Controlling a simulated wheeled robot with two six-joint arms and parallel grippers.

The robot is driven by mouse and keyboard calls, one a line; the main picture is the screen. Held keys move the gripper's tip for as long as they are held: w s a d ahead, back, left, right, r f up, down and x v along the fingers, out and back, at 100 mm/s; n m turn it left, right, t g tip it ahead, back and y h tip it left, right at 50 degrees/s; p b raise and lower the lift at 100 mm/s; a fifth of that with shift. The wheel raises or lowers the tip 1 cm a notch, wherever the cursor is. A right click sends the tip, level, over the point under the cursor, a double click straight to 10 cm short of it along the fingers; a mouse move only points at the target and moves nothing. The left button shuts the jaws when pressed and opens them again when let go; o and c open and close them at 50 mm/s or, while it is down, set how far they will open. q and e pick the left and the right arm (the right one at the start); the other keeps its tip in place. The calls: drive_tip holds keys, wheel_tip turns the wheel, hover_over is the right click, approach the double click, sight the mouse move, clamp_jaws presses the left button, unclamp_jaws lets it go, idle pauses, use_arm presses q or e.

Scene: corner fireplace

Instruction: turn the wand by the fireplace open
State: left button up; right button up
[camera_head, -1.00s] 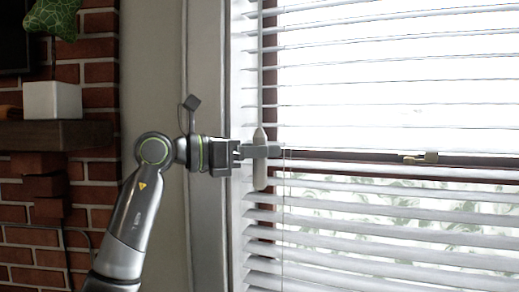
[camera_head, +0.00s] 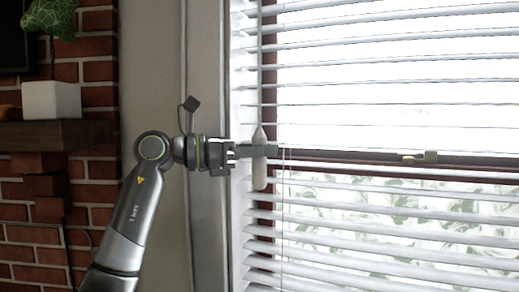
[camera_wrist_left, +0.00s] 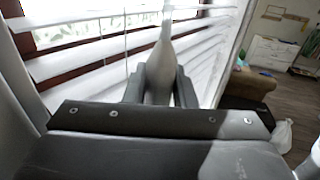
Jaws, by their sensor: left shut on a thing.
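The wand (camera_head: 260,175) hangs upright at the left edge of the window blinds (camera_head: 390,215). It is a pale handle with a tapered top on a thin rod. My left gripper (camera_head: 262,151) comes in from the left and is shut around the handle's upper part. In the left wrist view the wand (camera_wrist_left: 162,68) stands between the two dark fingers (camera_wrist_left: 160,88), which touch it on both sides. The blind slats are tilted with bright gaps between them. My right gripper is in neither view.
A brick fireplace wall (camera_head: 100,72) with a dark mantel (camera_head: 60,134) and a white box (camera_head: 52,100) stands at the left. The window frame (camera_head: 235,215) is close beside my gripper. The wrist view shows a brown armchair (camera_wrist_left: 248,84) farther off.

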use_arm(q)
drive_tip(key=o, duration=0.9)
drive_tip(key=b+v, duration=0.5)
drive_tip(key=v, duration=1.2)
drive_tip(key=shift+a+b, duration=0.25)
drive_tip(key=shift+b, duration=0.1)
drive_tip(key=shift+f, duration=0.15)
